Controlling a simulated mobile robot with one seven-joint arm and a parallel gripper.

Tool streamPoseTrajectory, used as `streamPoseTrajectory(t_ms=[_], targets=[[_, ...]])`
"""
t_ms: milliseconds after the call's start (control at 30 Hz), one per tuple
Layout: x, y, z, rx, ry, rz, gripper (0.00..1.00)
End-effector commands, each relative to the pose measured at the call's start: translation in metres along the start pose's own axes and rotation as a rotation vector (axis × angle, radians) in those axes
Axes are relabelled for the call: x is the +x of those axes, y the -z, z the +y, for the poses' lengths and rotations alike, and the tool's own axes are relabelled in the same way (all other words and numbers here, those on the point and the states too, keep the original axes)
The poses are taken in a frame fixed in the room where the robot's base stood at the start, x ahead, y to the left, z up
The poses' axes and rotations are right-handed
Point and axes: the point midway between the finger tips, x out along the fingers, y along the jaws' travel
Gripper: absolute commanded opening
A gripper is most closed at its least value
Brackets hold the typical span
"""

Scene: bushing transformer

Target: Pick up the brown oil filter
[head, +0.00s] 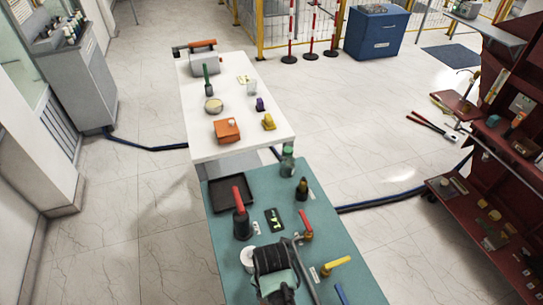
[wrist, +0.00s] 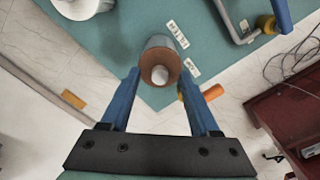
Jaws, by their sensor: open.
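The brown oil filter (wrist: 158,58) shows in the wrist view as a brown cylinder with a pale round centre on its near end. It stands on the teal table (wrist: 120,30) close to the table's edge. My gripper (wrist: 161,76) is open, with its two blue fingers on the left and right of the filter's near end. Contact between fingers and filter cannot be told. I cannot make out the filter in the head view, where my dark arm covers the front of the teal table.
A black tray (head: 231,193) and several bottles and valves occupy the teal table. A white table (head: 190,105) adjoins behind; a red shelf (head: 480,215) stands right.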

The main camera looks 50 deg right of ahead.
Motion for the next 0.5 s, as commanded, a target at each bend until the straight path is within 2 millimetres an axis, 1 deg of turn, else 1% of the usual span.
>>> streamPoseTrajectory(t_ms=[67, 100, 167, 200, 267, 300, 433, 500], targets=[[-0.0001, -0.0001, 0.0001, 0.000, 0.000, 0.000, 0.62], [-0.0002, -0.0001, 0.0001, 0.000, 0.000, 0.000, 0.60], [-0.0002, -0.0001, 0.0000, 0.000, 0.000, 0.000, 0.49], [-0.0003, -0.0001, 0.0000, 0.000, 0.000, 0.000, 0.42], [-0.0003, -0.0001, 0.0000, 0.000, 0.000, 0.000, 0.31], [-0.0003, -0.0001, 0.0000, 0.000, 0.000, 0.000, 0.24], [-0.0004, -0.0001, 0.0000, 0.000, 0.000, 0.000, 0.01], [-0.0005, -0.0001, 0.0000, 0.000, 0.000, 0.000, 0.00]])
